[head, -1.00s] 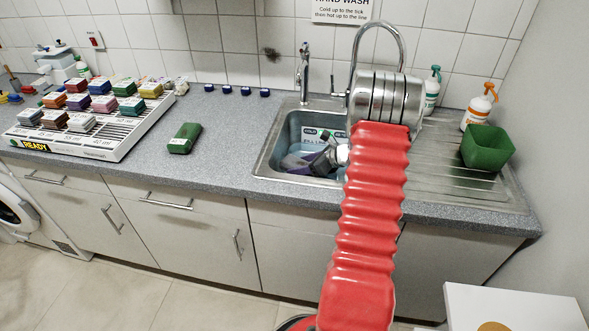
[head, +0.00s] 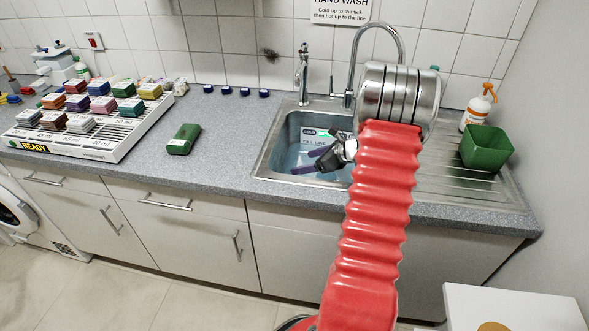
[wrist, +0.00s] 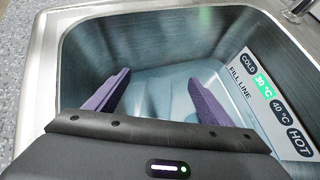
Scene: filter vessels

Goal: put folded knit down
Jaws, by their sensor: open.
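My gripper (head: 304,161) is over the steel sink basin (head: 262,166) in the head view, with its two purple fingers apart and pointing left. In the wrist view the gripper (wrist: 160,77) has its fingers spread wide with nothing held between them. Below them lies pale blue water (wrist: 165,98) in the sink (wrist: 150,38). I cannot make out a folded knit in the water. Several coloured folded bundles with pale labels sit on the white rack (head: 105,150) at the left, marked READY.
A green tub (head: 487,148) and an orange-topped bottle (head: 478,107) stand on the drainer at right. The tap (head: 302,75) rises behind the sink. A temperature and fill-line label (wrist: 268,105) is on the basin wall.

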